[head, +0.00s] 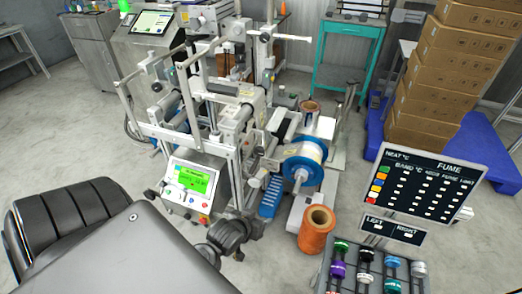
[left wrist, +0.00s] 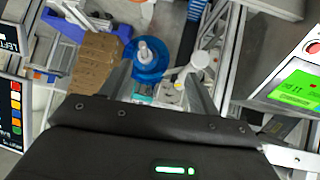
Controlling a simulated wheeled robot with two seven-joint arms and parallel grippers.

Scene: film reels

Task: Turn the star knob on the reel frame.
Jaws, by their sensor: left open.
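The reel frame (head: 230,130) is a grey metal machine in the middle of the head view. A reel with blue flanges (head: 305,158) sits on its right side, with a pale spindle end (head: 297,178) sticking out toward me. The reel also shows in the left wrist view (left wrist: 150,70), with its spindle end (left wrist: 147,48). I cannot clearly make out the star knob. My left gripper (head: 230,236) is low in front of the frame in the head view. In its wrist view its fingers (left wrist: 160,88) are spread, with nothing held between them. My right gripper is not in view.
A control box with a green screen (head: 187,184) is on the frame's front left. An orange spool (head: 317,228) stands front right. A rack of coloured rolls (head: 372,262) and a dark sign (head: 425,185) are at lower right. Cartons (head: 440,80) are stacked behind on a blue pallet.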

